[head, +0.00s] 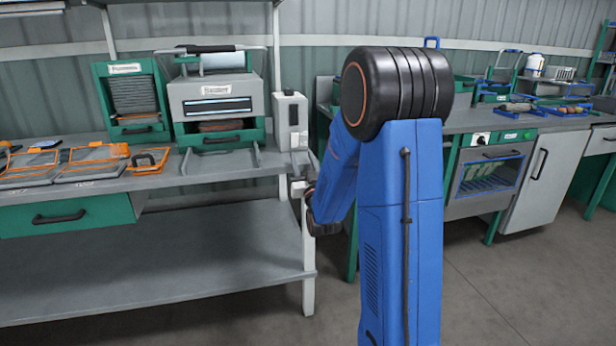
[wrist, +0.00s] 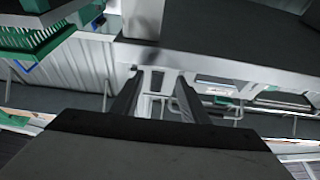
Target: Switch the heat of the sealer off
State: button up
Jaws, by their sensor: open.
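The sealer (head: 212,88) appears to be the grey machine with a film roll on top and a green base, standing on the left bench. A narrow light grey box (head: 290,118) with small dark controls on its face stands just to its right. I cannot tell the switch's position. My gripper (wrist: 160,76) is open and empty in the wrist view, its two dark fingers apart. In the head view my gripper is small and partly hidden by my arm, beside the bench's right front corner, lower than the box. No contact with the sealer shows.
The left bench (head: 225,168) has a lower shelf (head: 150,260) and a white leg (head: 308,250). Orange-framed trays (head: 95,165) lie at its left. A second bench with an oven-like cabinet (head: 490,170) stands right. The floor (head: 500,290) there is clear.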

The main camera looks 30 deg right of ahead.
jog(key=v, duration=0.7)
jog(key=shift+s, duration=0.35)
jog(key=shift+a, duration=0.15)
jog(key=s+a+f+n+g+y, duration=0.2)
jog(key=s+a+g+y, duration=0.3)
jog(key=s+a+g, duration=0.5)
jog(key=s+a+f+g, duration=0.1)
jog(key=s+a+g, duration=0.2)
jog(key=s, duration=1)
jog(key=s+a+f+n+g+y, duration=0.1)
jog(key=s+a+f+g, duration=0.1)
jog(key=s, duration=1.1)
jog(key=shift+s+a+f+g, duration=0.25)
jog(key=shift+a+g, duration=0.55)
jog(key=shift+a, duration=0.45)
